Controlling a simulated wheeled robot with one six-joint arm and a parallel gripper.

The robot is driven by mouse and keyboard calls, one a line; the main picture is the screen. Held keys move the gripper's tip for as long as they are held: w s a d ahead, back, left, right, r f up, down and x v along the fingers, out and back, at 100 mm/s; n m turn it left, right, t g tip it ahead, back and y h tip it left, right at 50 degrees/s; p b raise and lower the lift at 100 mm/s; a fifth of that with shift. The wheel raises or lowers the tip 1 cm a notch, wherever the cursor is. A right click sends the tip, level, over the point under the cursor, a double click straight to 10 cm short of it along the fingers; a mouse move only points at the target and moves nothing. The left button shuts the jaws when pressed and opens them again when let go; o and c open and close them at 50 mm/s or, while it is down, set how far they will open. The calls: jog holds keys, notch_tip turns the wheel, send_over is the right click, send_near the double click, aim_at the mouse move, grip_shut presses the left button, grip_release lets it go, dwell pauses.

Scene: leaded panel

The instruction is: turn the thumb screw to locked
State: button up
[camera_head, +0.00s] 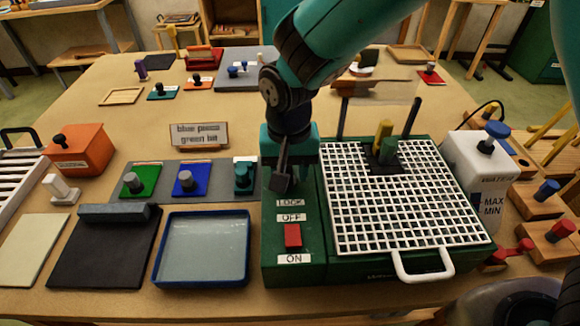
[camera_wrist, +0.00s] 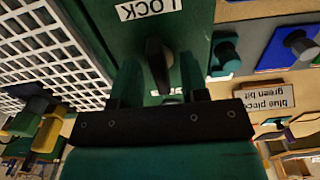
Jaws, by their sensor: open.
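The thumb screw (camera_wrist: 157,65) is a dark, upright-looking knob on the green machine housing, beside the white LOCK label (camera_wrist: 150,8) in the wrist view. In the head view a dark piece that looks like the screw (camera_head: 281,180) shows just above the LOCK label (camera_head: 290,202). My gripper (camera_wrist: 160,82) is open, with one finger on each side of the screw. I cannot tell whether either finger touches it. A second label near the screw is mostly hidden by the gripper.
The green grinder (camera_head: 300,270) has a red switch (camera_head: 292,236) between OFF and ON labels. Its white grid (camera_head: 400,215) carries a dark block with upright pieces. Coloured knobbed plates and a blue tray (camera_head: 245,275) lie left; a white water tank (camera_head: 480,160) stands right.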

grip_shut()
jog(key=shift+n, duration=0.3)
jog(key=n, duration=0.3)
jog(key=shift+n, duration=0.4)
jog(key=n, duration=0.4)
jog(key=shift+n+p, duration=0.3)
jog(key=shift+p, duration=0.1)
jog(key=n, duration=0.4)
jog(key=shift+n, duration=2.5)
